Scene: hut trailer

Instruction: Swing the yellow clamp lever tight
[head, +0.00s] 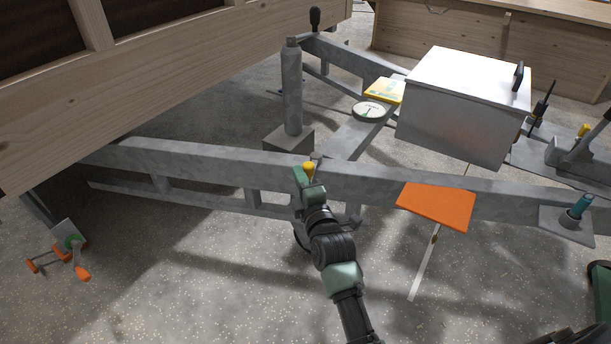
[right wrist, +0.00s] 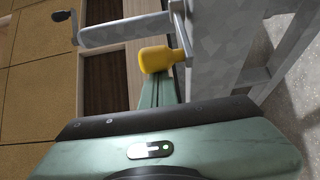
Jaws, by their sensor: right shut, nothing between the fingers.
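The yellow clamp lever's knob (head: 309,168) stands at the near beam of the grey trailer frame, just under the grey post. It also shows large in the right wrist view (right wrist: 157,59), just beyond my fingertips. My right gripper (head: 302,178) is shut and empty, its tip right beside the knob. In the right wrist view the shut green fingers (right wrist: 158,92) point at the knob's underside; I cannot tell whether they touch it. The lever's lower part is mostly hidden behind the gripper.
The near beam (head: 390,178) runs across under my right gripper. An orange-handled crank (head: 76,252) is at lower left.

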